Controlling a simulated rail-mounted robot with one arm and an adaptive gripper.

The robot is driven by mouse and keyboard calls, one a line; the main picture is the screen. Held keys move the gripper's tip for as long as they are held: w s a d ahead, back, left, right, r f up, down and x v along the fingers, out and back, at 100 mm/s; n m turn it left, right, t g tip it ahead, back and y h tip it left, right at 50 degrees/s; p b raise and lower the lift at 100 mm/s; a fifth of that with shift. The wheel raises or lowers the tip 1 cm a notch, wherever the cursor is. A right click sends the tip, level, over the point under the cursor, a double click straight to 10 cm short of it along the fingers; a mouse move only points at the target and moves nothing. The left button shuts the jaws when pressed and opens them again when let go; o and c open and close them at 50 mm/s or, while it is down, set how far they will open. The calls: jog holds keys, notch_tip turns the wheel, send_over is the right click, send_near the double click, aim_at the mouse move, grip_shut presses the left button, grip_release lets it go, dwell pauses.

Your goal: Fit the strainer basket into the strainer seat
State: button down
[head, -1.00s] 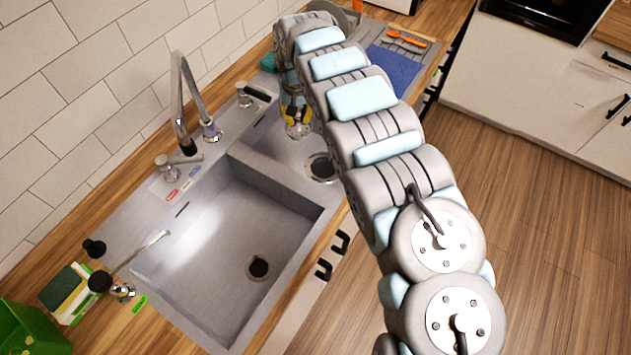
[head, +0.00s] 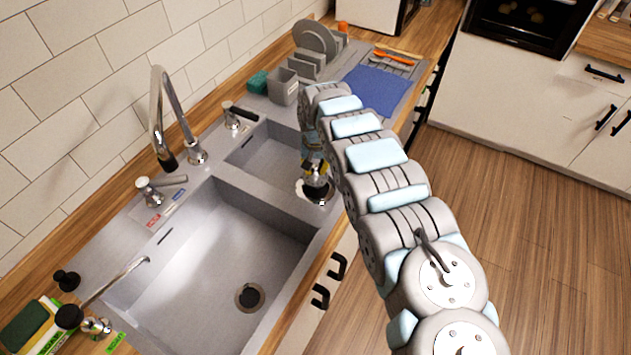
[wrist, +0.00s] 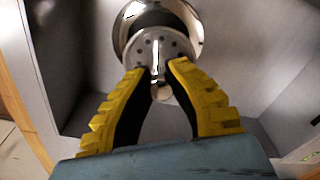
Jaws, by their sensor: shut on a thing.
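The strainer basket (wrist: 158,48), a round metal piece with small holes and a knob, is pinched between the yellow-and-black fingers of my gripper (wrist: 160,75). In the head view my gripper (head: 316,172) is low over the front of the smaller sink basin. The strainer seat (wrist: 188,12) is a shiny metal ring around the drain. The basket overlaps it in the wrist view and covers part of its opening. In the head view the seat (head: 328,198) is partly hidden by the gripper. I cannot tell whether basket and seat touch.
The larger sink basin (head: 210,250) is empty, with an open drain. A tall faucet (head: 158,110) stands behind the basins. A dish rack (head: 320,55) and a blue mat (head: 380,90) lie beyond the small basin. The basin walls are close around my gripper.

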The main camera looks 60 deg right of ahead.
aim_at(316, 177)
jog(key=shift+f+b, duration=0.7)
jog(key=shift+f, duration=2.1)
jog(key=c, duration=1.2)
grip_release()
jog(key=shift+f, duration=0.1)
jog(key=shift+r+p, duration=0.55)
jog(key=shift+r, duration=1.05)
jog(key=shift+s+a+r+p, duration=0.15)
jog(key=shift+r+p, duration=0.2)
jog(key=shift+r, duration=1.95)
jog(key=shift+s+a+r+p, duration=0.1)
jog(key=shift+r+p, duration=0.2)
jog(key=shift+r, duration=1.95)
